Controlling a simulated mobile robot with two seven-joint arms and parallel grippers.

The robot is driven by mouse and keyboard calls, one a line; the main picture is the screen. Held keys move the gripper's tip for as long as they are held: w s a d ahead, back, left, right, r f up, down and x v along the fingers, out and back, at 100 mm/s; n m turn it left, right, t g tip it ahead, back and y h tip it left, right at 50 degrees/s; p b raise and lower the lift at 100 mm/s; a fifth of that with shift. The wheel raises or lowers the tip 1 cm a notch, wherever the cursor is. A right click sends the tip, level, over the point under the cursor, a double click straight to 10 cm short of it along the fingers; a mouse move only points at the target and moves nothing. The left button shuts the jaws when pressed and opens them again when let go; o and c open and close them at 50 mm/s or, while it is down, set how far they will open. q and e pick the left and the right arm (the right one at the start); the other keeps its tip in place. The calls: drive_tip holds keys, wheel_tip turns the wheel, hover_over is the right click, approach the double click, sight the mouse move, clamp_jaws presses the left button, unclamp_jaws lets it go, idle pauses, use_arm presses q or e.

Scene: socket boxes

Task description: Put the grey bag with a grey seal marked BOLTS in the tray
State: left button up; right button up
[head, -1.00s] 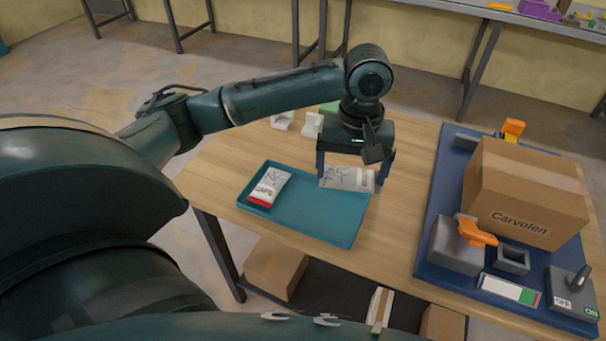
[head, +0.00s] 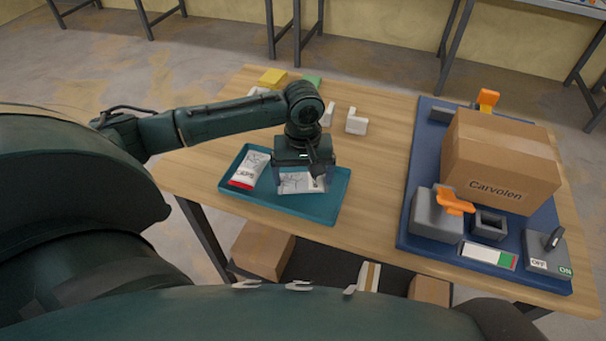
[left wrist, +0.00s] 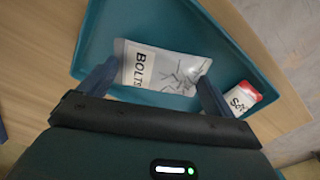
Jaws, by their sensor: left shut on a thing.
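The grey BOLTS bag (head: 298,183) is between the fingers of my left gripper (head: 301,188), over the right half of the teal tray (head: 270,205). In the left wrist view the same bag (left wrist: 160,68) shows its BOLTS label, and my left gripper (left wrist: 157,85) is shut on its two ends. The bag is low over the tray floor; I cannot tell whether it touches. A second bag (head: 248,168) with a red seal lies in the tray's left part; it also shows in the left wrist view (left wrist: 241,98). My right gripper is not in view.
A blue board (head: 412,225) on the right holds a cardboard box (head: 500,165), grey fixtures with orange handles, and a switch (head: 550,250). White blocks (head: 356,121) and a yellow block (head: 272,78) lie behind the tray. The table between tray and board is clear.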

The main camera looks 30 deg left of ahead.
sight(303, 178)
use_arm(q)
drive_tip(key=shift+f, duration=0.1)
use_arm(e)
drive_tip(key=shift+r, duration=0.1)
use_arm(q)
drive_tip(key=o, duration=0.8)
drive_tip(key=shift+c, duration=0.2)
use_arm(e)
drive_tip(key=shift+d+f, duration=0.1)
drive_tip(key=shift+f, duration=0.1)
use_arm(q)
wheel_tip(303, 178, up, 12)
drive_tip(key=p, duration=0.1)
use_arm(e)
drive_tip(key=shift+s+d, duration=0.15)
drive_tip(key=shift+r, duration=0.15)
